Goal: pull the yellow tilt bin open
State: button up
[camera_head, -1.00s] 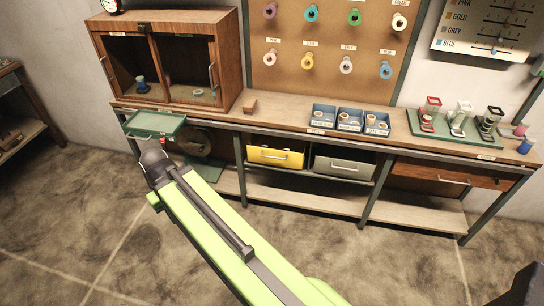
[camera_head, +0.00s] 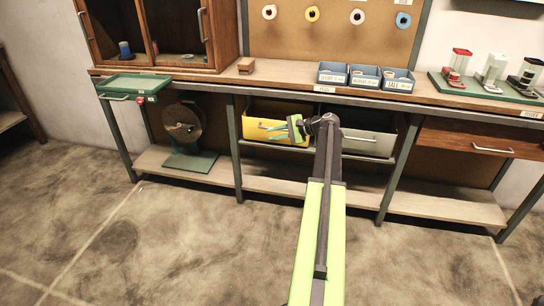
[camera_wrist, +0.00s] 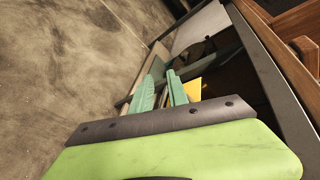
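The yellow tilt bin (camera_head: 252,133) hangs under the workbench, left of a grey bin. Its pale bar handle (camera_head: 264,126) shows just left of my gripper, and a dark gap shows above its front; I cannot tell whether it is tilted. My gripper (camera_head: 276,131) is in front of the bin, its teal fingers pointing left and covering the right part of the front. In the wrist view the fingers (camera_wrist: 162,90) are apart with nothing seen between them. A piece of the yellow bin (camera_wrist: 197,92) shows beyond them. Contact with the handle cannot be told.
The grey bin (camera_head: 368,143) is behind my wrist. A lower shelf (camera_head: 275,186) runs beneath the bins, between dark bench legs (camera_head: 235,150). A green tray (camera_head: 133,84) and a round wheel on a stand (camera_head: 182,124) are at left. The floor in front is clear.

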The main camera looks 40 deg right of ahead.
jog(key=s+d+f+m+t+h+b, duration=0.1)
jog(key=s+d+m+t+b, duration=0.15)
jog(key=d, duration=0.35)
jog(key=s+d+f+m+t+h+b, duration=0.1)
jog(key=s+d, duration=0.3)
jog(key=d, duration=0.3)
jog(key=b, duration=0.4)
send_near(278, 124)
jog(key=w+a, duration=0.2)
jog(key=w, duration=0.1)
jog(key=w+a+f, duration=0.1)
jog(key=w+a, duration=0.1)
jog(key=w, duration=0.1)
jog(key=w+a+f, duration=0.1)
jog(key=w+a, duration=0.1)
jog(key=w, duration=0.1)
jog(key=shift+w+f, duration=0.1)
jog(key=shift+f, duration=0.15)
jog(key=shift+c, duration=0.4)
grip_shut()
jog(key=shift+g, duration=0.25)
